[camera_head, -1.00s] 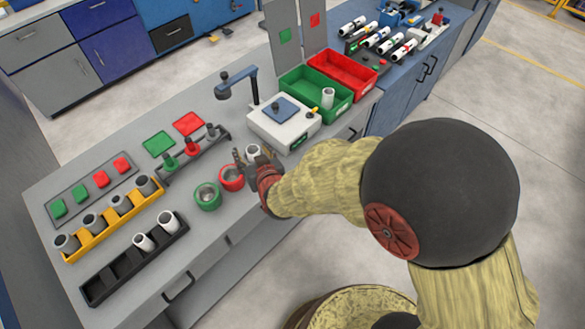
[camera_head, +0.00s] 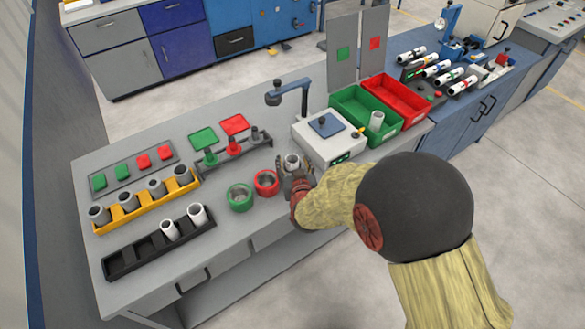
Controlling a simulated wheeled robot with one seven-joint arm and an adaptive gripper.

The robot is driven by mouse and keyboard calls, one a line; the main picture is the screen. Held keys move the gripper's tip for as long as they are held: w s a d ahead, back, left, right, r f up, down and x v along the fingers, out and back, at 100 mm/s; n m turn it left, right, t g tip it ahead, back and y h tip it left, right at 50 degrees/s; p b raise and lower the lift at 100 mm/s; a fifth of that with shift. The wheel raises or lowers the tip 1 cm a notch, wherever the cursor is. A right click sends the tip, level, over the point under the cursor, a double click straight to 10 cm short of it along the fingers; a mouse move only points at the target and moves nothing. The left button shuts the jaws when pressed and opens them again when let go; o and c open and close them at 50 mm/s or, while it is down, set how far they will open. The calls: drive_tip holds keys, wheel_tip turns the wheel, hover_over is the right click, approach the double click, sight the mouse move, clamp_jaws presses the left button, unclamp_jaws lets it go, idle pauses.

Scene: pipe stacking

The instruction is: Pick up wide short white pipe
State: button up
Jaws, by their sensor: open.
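A short, wide white pipe (camera_head: 292,160) stands upright on the grey bench, in front of the white device. My gripper (camera_head: 293,172) is at this pipe, with its open fingers around or beside it. The wrist and fingers hide the pipe's lower part, and contact cannot be told. Two other white pipes stand in the black rack: one is at the middle (camera_head: 168,228) and one is to its right (camera_head: 197,214). Another white pipe (camera_head: 376,120) stands in the green bin (camera_head: 352,108).
A red ring (camera_head: 266,183) and a green ring (camera_head: 239,198) lie just left of my gripper. The white device (camera_head: 327,138) and a lamp-like stand (camera_head: 304,98) are close behind. A yellow rack (camera_head: 146,208) holds grey pipes. A red bin (camera_head: 398,98) is at right.

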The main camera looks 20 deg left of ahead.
drive_tip(key=c, duration=0.3)
drive_tip(key=c, duration=1)
